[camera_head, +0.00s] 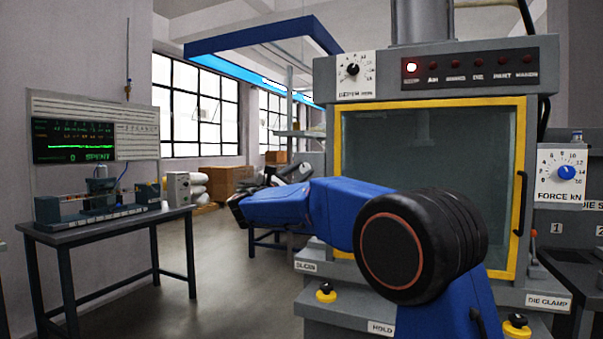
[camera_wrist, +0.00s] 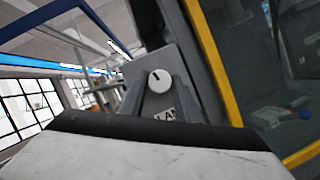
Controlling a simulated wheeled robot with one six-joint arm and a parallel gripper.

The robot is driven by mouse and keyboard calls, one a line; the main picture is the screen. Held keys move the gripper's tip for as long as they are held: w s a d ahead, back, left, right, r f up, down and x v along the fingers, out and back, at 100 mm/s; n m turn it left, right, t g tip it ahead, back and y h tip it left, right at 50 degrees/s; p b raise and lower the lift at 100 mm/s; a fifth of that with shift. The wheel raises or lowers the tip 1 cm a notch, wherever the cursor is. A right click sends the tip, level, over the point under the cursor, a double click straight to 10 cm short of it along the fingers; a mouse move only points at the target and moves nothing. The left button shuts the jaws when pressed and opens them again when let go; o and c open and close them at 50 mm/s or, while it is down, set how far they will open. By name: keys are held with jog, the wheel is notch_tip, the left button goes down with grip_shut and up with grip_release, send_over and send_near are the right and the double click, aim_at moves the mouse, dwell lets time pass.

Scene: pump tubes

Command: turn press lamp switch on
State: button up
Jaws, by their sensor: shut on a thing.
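The press lamp switch is a round white knob (camera_wrist: 160,82) on a grey plate, with a partly covered label reading "LA" below it, in the wrist view. A short dark mark on the knob points up and slightly left. My gripper (camera_wrist: 158,88) has its two grey fingers on either side of the knob and is shut on it. In the head view the switch and my fingers are hidden; my blue arm reaches left across the front of the press (camera_head: 325,120).
The press has a yellow-framed window (camera_head: 520,190) and an indicator panel (camera_head: 470,68) with one lit lamp at its left. A force dial (camera_head: 566,172) is at right. A dark bench (camera_head: 110,225) with a display stands at left, with open floor between.

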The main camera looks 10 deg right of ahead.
jog(key=m+g, duration=0.1)
jog(key=m, duration=0.3)
jog(key=m+g, duration=0.2)
jog(key=m, duration=0.2)
jog(key=shift+w+a+r, duration=0.1)
jog(key=shift+a, duration=0.05)
jog(key=m+g, duration=0.2)
jog(key=m, duration=0.3)
jog(key=shift+r+y, duration=0.1)
jog(key=shift+y, duration=0.3)
jog(key=shift+m, duration=0.3)
jog(key=o, duration=1)
jog(key=v, duration=1.7)
jog(key=shift+a+r, duration=0.2)
